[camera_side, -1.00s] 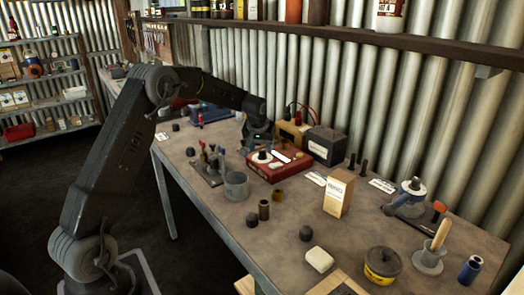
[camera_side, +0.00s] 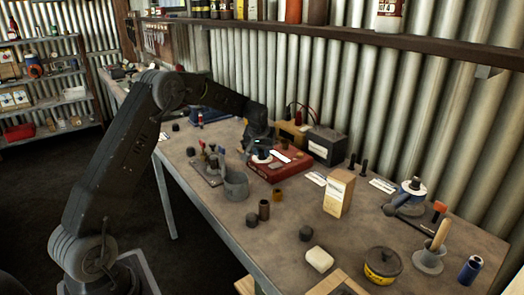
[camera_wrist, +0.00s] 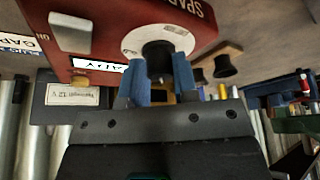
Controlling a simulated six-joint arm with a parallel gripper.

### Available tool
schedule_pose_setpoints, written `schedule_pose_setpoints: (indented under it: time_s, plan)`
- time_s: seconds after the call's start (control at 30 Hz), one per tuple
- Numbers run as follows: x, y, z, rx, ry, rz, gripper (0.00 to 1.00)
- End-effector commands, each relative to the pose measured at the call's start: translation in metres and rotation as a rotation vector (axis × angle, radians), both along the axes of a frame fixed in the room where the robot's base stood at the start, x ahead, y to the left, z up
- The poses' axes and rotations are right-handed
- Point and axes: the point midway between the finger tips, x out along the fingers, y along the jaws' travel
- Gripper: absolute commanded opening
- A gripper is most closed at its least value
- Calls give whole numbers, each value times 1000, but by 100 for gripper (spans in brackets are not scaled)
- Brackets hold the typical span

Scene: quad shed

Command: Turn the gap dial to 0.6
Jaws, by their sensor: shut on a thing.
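The red spark tester box (camera_side: 282,166) sits on the bench near the wall, and its red face also shows in the wrist view (camera_wrist: 112,22). The gap dial (camera_wrist: 157,55) is a black knob on a round white plate (camera_wrist: 140,38) with small marks. My gripper (camera_wrist: 158,72) has its two blue fingers on either side of the knob, shut on it. In the side view my gripper (camera_side: 260,150) is low over the left part of the box. The dial's reading is too small to tell, and the fingers hide part of the plate.
A pale switch (camera_wrist: 70,32) is on the same red face. A dark battery box (camera_side: 325,145) stands behind the tester. A grey cup (camera_side: 236,186) and a tool stand (camera_side: 208,168) are close in front. A cardboard box (camera_side: 339,193) stands to the right.

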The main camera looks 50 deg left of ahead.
Motion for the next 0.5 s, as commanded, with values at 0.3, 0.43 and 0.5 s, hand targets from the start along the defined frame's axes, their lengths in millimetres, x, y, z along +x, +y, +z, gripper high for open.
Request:
schedule_pose_setpoints:
  time_s: [0.3,0.43,0.5]
  plan:
    - [-1,0,0,-3,3,-70,4]
    - [-1,1,0,-2,2,-163,4]
    - [-1,1,0,-2,2,-206,4]
